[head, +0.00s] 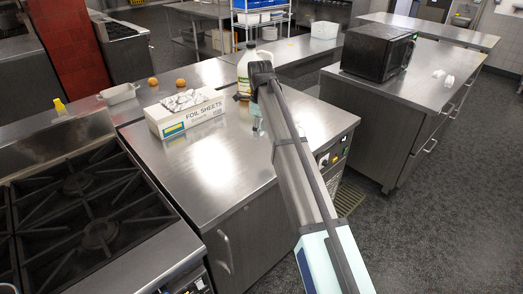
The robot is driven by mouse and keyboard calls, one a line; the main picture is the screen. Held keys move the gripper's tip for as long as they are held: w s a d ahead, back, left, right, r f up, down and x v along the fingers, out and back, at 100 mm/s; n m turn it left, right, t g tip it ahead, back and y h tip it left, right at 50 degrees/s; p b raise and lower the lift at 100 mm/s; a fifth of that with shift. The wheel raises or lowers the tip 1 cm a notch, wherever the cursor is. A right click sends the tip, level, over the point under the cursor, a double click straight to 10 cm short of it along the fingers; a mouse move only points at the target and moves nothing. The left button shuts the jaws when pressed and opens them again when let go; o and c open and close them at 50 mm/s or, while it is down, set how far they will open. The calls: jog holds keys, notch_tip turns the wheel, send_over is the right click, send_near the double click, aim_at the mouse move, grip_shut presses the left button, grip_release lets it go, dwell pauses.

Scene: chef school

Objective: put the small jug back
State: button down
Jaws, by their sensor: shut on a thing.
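In the head view my arm reaches over the steel counter (215,165) and bends down near its back right corner. My gripper (257,127) is low over the counter and mostly hidden by my own arm. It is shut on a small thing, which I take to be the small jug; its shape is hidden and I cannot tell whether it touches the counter. A large pale plastic jug with a label (243,84) stands upright just behind my arm, partly covered by it.
A foil sheets box (185,113) sits left of my gripper. Two brown round things (153,82) and a white tub (119,93) lie farther left. The gas hob (85,215) is at the lower left. A black microwave (377,52) stands right. The counter's front is clear.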

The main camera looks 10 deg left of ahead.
notch_tip(320, 180, down, 10)
jog(key=shift+f+p, duration=0.25)
jog(key=shift+p, duration=0.8)
jog(key=shift+f, duration=0.2)
jog(key=shift+c, duration=2)
grip_release()
notch_tip(320, 180, up, 12)
jog(key=b, duration=0.2)
jog(key=shift+r+b, duration=0.2)
jog(key=shift+b, duration=0.15)
